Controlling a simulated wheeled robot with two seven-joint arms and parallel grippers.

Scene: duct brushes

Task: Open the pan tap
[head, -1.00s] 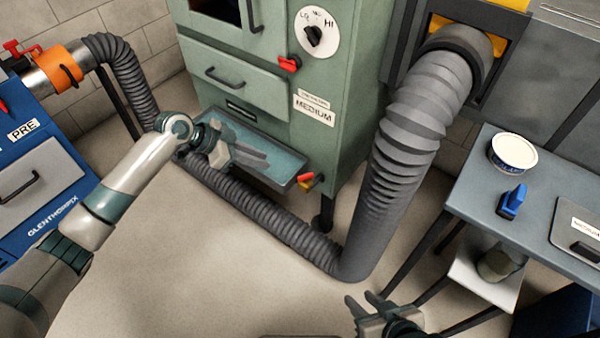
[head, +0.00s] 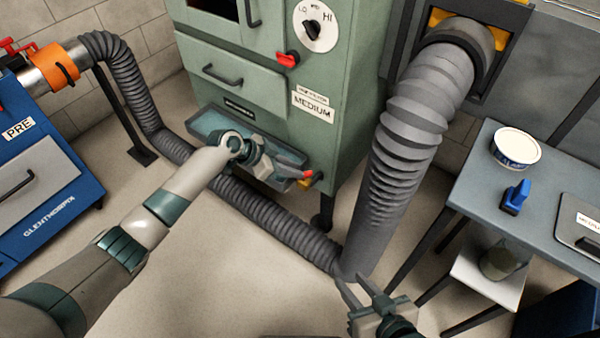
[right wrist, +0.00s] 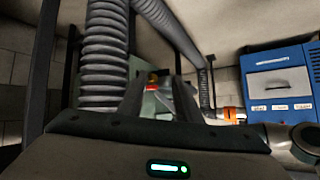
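The pan tap (head: 308,175), with a red handle and a yellowish body, sits at the right front end of the shallow pan (head: 208,123) under the green cabinet. My left gripper (head: 300,180) is open, reaching along the pan's front with its fingertips close to the tap. Whether they touch it cannot be told, and the gripper hides part of the pan. My right gripper (head: 352,284) is open and empty, low in front of the cabinet. Its two fingers also show apart in the right wrist view (right wrist: 156,85), with small red and yellow parts beyond them.
A thick grey duct (head: 405,135) drops right of the cabinet and runs along the floor below the pan. A blue machine (head: 50,190) stands at left. A table (head: 480,165) at right holds a tub (head: 516,148) and a blue brush-like item (head: 515,197).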

